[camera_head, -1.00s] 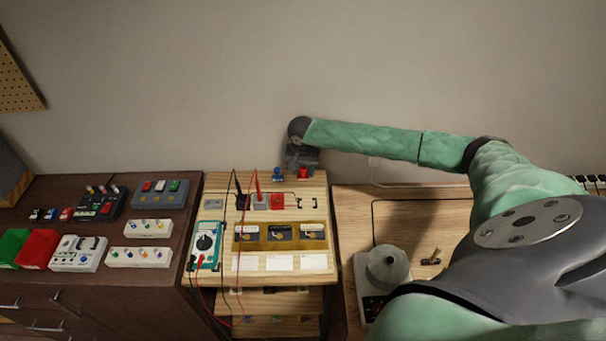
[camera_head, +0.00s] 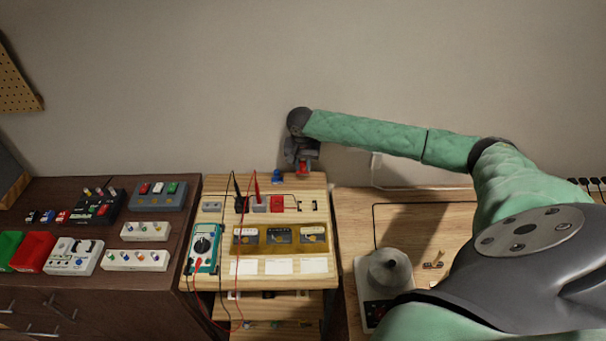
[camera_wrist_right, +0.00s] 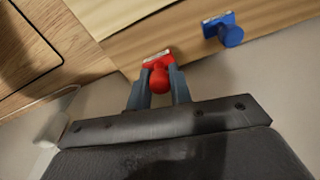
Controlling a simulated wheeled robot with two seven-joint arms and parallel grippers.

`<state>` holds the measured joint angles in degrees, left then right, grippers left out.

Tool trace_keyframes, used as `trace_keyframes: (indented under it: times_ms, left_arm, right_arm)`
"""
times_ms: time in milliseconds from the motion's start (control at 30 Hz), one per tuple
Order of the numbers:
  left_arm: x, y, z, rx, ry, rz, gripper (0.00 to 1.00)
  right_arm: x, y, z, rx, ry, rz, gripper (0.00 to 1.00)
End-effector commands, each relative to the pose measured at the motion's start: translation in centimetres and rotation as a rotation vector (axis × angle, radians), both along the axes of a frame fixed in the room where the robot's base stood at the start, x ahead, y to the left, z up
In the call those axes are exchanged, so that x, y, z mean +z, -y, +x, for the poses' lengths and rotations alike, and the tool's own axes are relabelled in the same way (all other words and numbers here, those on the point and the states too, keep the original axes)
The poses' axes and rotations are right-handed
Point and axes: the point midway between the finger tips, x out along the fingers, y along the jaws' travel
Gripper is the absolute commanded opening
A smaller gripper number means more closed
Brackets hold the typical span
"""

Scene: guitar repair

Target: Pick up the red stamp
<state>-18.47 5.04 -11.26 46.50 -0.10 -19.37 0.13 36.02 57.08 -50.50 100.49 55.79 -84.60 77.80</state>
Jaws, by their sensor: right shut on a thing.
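The red stamp (camera_head: 303,168) is at the back edge of the light wooden bench, under my right gripper (camera_head: 301,160). In the right wrist view the red stamp (camera_wrist_right: 158,76) has a round knob and a flat base. The two fingers of my right gripper (camera_wrist_right: 158,88) are shut on its knob. I cannot tell whether its base touches the wood. A blue stamp (camera_head: 278,178) stands to its left on the bench; it also shows in the right wrist view (camera_wrist_right: 230,33). My left gripper is not in view.
The light bench (camera_head: 212,265) holds a teal multimeter (camera_head: 204,246) with red and black leads, and a tray of small parts (camera_head: 280,237). Pedals and bins crowd the dark cabinet at left. The wall (camera_head: 230,90) is close behind my gripper.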

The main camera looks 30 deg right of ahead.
Motion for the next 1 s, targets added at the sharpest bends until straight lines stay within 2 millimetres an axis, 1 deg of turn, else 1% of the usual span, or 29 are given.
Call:
trace_keyframes:
  times_ms: [33,100,200,400,567,700,1000]
  left_arm:
    - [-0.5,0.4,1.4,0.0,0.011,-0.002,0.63]
    - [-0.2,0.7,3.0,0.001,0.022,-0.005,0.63]
    - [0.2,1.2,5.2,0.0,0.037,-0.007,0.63]
    - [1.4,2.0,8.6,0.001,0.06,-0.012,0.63]
    - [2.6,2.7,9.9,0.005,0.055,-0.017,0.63]
    - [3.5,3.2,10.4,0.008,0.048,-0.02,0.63]
    - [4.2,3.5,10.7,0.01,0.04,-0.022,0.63]
  right_arm:
    - [0.3,0.3,-0.3,0.0,0.001,-0.001,0.0]
    - [1.1,1.1,-1.9,0.0,0.0,-0.003,0.0]
    - [2.3,2.0,-3.7,0.001,-0.001,-0.003,0.0]
    - [4.6,3.5,-6.9,0.0,-0.001,-0.004,0.0]
    - [6.0,4.3,-8.7,0.001,-0.001,-0.002,0.0]
    - [6.7,4.9,-9.8,0.0,-0.001,-0.002,0.0]
    - [7.4,5.1,-10.5,0.0,-0.001,-0.001,0.0]
